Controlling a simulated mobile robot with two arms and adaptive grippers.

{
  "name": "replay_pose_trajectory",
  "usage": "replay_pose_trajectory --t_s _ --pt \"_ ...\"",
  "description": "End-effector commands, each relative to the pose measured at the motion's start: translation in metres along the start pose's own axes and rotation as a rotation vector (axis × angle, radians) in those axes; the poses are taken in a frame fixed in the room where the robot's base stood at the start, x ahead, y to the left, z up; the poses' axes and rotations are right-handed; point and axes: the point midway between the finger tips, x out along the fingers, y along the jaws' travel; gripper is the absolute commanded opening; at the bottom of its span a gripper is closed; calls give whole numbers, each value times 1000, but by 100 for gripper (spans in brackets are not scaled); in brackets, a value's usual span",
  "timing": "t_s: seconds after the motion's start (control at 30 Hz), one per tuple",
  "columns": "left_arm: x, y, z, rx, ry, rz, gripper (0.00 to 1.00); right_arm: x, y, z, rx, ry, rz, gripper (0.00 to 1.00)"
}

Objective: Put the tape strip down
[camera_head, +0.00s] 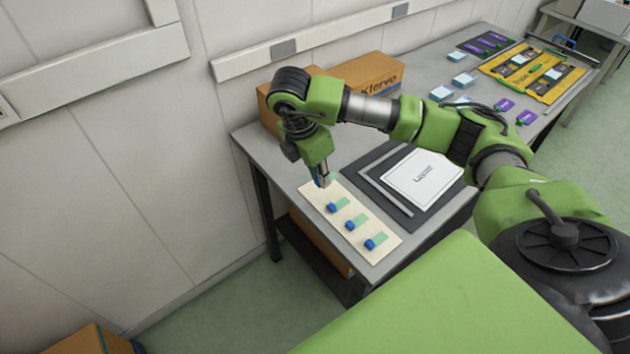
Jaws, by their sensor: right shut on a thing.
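My right gripper (322,181) reaches down over the far left end of a cream board (318,199) on the grey table. It is shut on a tape strip, a green piece with a blue end (317,182), mostly hidden by the fingers. The strip is at or just above the board; I cannot tell whether it touches. Several more strips lie on the board in a row toward the front: one (333,208), one in the middle (351,225) and one nearest the front edge (370,244), each a blue piece with green tape. My left gripper is out of view.
A dark mat (437,208) with a white labelled panel (424,179) lies right of the board. Cardboard boxes (367,76) stand by the wall behind my arm. A yellow tray (535,72) and small blue and purple items sit at the far end.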

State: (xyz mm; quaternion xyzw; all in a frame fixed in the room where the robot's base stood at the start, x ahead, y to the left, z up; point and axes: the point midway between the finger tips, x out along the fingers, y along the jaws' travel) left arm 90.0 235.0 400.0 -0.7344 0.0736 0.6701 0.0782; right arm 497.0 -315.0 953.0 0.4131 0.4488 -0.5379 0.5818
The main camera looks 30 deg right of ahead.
Motion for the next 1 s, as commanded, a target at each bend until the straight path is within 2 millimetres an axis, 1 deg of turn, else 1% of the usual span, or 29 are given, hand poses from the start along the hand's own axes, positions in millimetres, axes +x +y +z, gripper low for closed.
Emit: replay_pose_trajectory --t_s 0.03,0.1,0.2,0.37,0.4,0.5,0.6,0.87,1.0 --pt "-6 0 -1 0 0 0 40 8 6 0 0 0 -6 7" --pt "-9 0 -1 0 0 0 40 20 15 1 1 0 -4 7" --pt "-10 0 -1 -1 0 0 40 31 23 1 0 0 -2 7" --pt "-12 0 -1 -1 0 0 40 41 30 0 -1 1 -1 7" --pt "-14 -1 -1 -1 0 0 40 45 33 0 -1 0 -2 7" --pt "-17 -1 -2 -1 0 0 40 61 31 -4 -1 -1 -5 7" --pt "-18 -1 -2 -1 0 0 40 70 31 -6 -1 0 -2 7" --pt "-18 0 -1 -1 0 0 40 73 32 -7 -1 0 0 7" --pt "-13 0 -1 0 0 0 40 78 32 -9 -1 0 0 7"
